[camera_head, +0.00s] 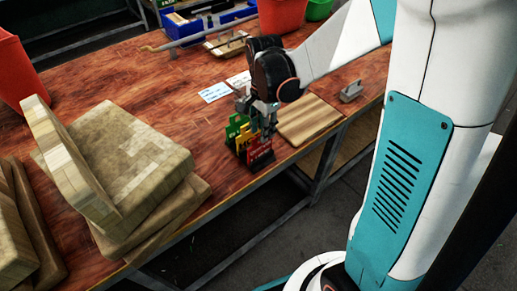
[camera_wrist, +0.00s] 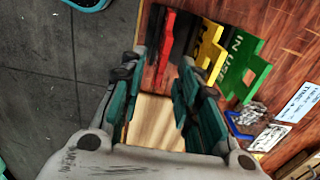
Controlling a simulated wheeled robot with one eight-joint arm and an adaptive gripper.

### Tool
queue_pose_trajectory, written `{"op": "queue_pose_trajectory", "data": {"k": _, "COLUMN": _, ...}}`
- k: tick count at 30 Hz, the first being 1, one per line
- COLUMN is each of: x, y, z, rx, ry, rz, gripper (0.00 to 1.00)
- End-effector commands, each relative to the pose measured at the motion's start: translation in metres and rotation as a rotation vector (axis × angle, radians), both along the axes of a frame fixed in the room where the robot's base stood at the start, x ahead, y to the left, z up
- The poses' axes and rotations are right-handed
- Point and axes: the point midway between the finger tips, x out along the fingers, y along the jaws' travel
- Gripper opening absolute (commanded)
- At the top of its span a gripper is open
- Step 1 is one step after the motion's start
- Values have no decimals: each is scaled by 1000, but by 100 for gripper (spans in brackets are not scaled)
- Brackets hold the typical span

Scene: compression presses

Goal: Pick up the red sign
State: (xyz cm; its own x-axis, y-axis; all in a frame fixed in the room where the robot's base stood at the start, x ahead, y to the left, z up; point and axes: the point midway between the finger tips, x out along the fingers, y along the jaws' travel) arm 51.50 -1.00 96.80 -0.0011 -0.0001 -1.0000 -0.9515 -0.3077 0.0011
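The red sign (camera_head: 262,156) stands upright at the front of a short row of signs near the table's front edge. In the wrist view the red sign (camera_wrist: 164,48) shows nearly edge-on, between the lines of my two fingers. My gripper (camera_head: 263,118) is right over the row, pointing down. In the wrist view my gripper (camera_wrist: 163,68) is open, with a gap to the red sign on both sides. The yellow sign (camera_wrist: 208,50) and the green sign (camera_wrist: 241,62) stand behind the red one, beyond the right finger. My gripper partly covers the signs' tops in the head view.
A wooden board (camera_head: 310,120) lies right of the signs, with a small grey metal part (camera_head: 351,91) beyond it. Paper labels (camera_head: 214,92) lie behind. The table's front edge is close to the signs.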

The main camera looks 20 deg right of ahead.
Motion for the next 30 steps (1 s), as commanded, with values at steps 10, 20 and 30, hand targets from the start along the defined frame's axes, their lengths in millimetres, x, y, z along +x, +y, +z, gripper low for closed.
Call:
{"op": "queue_pose_trajectory", "data": {"k": 10, "x": 0, "y": 1, "z": -30, "rx": 0, "ry": -1, "rz": 1, "gripper": 30}}
{"op": "queue_pose_trajectory", "data": {"k": 20, "x": -1, "y": 9, "z": -72, "rx": 0, "ry": -1, "rz": 1, "gripper": 30}}
{"op": "queue_pose_trajectory", "data": {"k": 30, "x": -2, "y": 9, "z": -78, "rx": 0, "ry": -1, "rz": 1, "gripper": 25}}
